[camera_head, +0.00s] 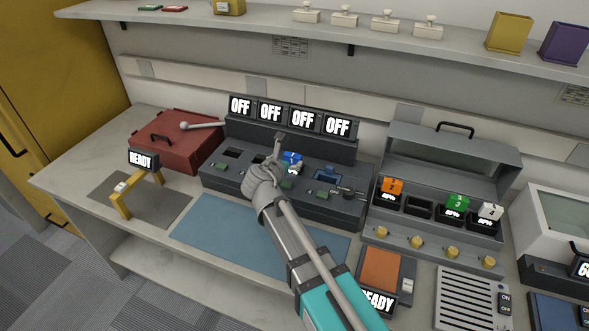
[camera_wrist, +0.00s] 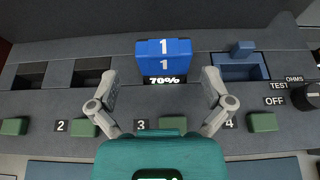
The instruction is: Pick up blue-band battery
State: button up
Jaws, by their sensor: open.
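The blue-band battery (camera_head: 291,160) stands in a slot of the dark grey test console (camera_head: 340,208), behind my gripper in the head view. In the wrist view the battery (camera_wrist: 163,62) shows a blue top marked 1 and a label reading 70%. It stands in the slot above the number 3. My gripper (camera_wrist: 162,92) is open, with one finger to the left and one to the right of the battery's near side, apart from it. In the head view my gripper (camera_head: 279,147) is over the console, partly covering the battery.
Empty slots (camera_wrist: 92,76) lie left of the battery, and a blue piece (camera_wrist: 241,50) stands at the slot to its right. Behind are several OFF displays (camera_head: 303,119). A charger with orange (camera_head: 391,187), green and white batteries stands right. A red box (camera_head: 178,140) stands left.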

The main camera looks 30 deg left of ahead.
aim_at(291, 158)
jog(key=shift+w, duration=0.1)
jog(key=shift+d+b+x, duration=0.1)
jog(key=shift+b+x, duration=0.45)
jog(key=shift+x, duration=0.7)
jog(key=shift+d+b+x, duration=0.15)
jog(key=shift+b+x, duration=0.4)
jog(key=shift+x, duration=0.75)
jog(key=c, duration=1.1)
jog(key=shift+o, duration=0.2)
jog(key=shift+r, duration=0.15)
